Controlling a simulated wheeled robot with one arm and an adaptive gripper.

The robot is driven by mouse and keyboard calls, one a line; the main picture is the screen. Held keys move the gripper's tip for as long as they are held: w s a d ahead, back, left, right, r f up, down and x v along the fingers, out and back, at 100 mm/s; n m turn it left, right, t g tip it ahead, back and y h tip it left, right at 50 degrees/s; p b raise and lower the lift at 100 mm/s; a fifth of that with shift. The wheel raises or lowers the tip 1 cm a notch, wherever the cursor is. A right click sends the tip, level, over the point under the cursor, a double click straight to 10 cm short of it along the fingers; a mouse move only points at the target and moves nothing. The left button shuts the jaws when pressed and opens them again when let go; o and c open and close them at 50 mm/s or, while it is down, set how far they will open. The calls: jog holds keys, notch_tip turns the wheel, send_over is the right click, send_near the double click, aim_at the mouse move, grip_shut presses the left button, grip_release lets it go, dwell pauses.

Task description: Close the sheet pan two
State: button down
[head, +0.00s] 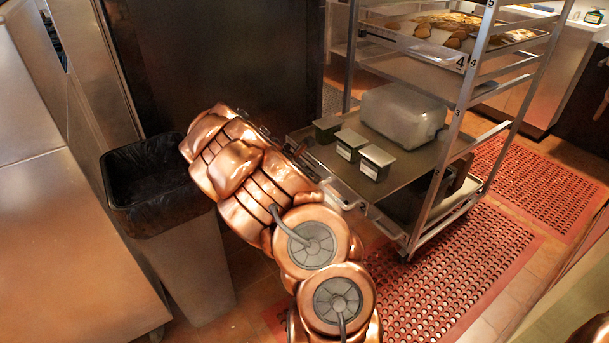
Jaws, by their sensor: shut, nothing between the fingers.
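A sheet pan (412,163), the lower loaded one on the wheeled rack, juts out of the rack's near left side towards my arm. I take it as sheet pan two, but I see no number on it. It carries a cloudy lidded container (402,112) and small dark tubs with pale lids (376,162). My copper arm reaches up from the bottom and bends beside the pan's left end, covering part of that edge. My gripper's fingers are hidden behind my arm, so I cannot tell whether they touch the pan.
The rack (438,180) stands on a red perforated mat (445,275). A higher pan (400,35) holds food, with labels 4 and 3 on the rack. A black-lined trash bin (180,245) stands left of my arm, beside a steel cabinet (60,240). Open mat lies at right.

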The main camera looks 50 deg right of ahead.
aim_at(331, 176)
jog(key=shift+s+d+f, duration=0.1)
jog(key=shift+s+d, duration=0.1)
jog(key=shift+d, duration=0.55)
jog(key=shift+s+d+f, duration=0.1)
jog(key=shift+s+d, duration=0.1)
jog(key=shift+d, duration=0.5)
jog(key=shift+s+d, duration=0.2)
jog(key=shift+d, duration=0.55)
